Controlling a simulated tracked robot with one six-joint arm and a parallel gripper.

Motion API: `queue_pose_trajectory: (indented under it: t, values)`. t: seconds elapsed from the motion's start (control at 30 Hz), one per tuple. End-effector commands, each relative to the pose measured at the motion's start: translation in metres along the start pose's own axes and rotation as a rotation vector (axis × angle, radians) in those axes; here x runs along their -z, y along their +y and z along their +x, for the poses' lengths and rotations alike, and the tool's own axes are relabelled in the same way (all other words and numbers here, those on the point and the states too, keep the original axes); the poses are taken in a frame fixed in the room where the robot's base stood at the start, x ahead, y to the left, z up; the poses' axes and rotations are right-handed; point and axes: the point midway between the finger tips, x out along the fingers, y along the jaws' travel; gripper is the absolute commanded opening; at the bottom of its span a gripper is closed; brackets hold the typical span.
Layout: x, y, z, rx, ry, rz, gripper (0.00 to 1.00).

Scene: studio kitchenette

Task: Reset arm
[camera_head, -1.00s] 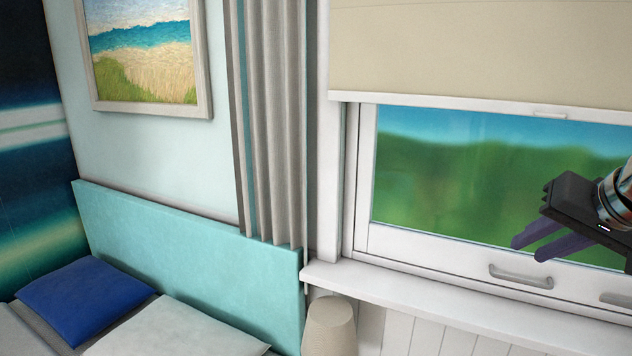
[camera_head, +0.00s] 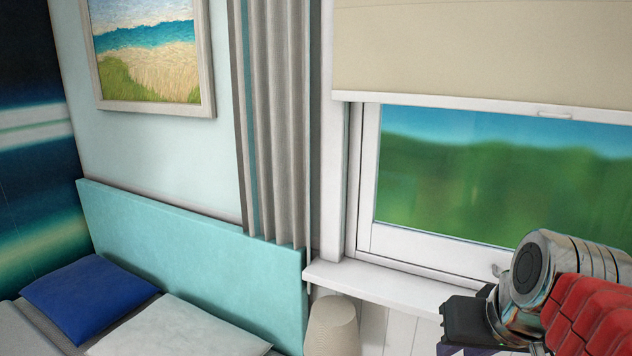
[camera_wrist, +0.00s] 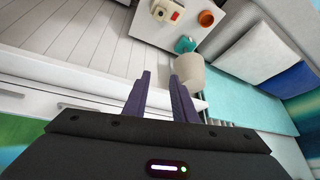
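My gripper (camera_wrist: 160,78) shows in the wrist view with two purple fingers apart and nothing between them. In the head view my gripper's dark body (camera_head: 462,325) is at the lower right, in front of the window sill and the wall below it; its fingers are mostly hidden there. My shiny metal wrist and red arm part fill the lower right corner. No other object is named by the task.
The window (camera_head: 480,190) is behind my arm, with a sill (camera_head: 375,285) below. A beige lampshade (camera_head: 333,325) stands left of my gripper, beside the bed's teal headboard (camera_head: 190,260). The wrist view shows a white surface (camera_wrist: 230,22) with an orange pot (camera_wrist: 207,18) and a teal object (camera_wrist: 185,44).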

Motion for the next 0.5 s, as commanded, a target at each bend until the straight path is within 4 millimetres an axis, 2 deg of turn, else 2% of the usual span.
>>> queue_pose_trajectory:
  t: [0.1, 0.3, 0.5]
  values:
    - [-0.03, -0.019, 0.013, -0.003, -0.008, -0.051, 0.25]
    - [-0.075, -0.039, 0.032, -0.009, -0.011, -0.121, 0.25]
    - [-0.092, -0.044, 0.041, -0.01, -0.009, -0.152, 0.25]
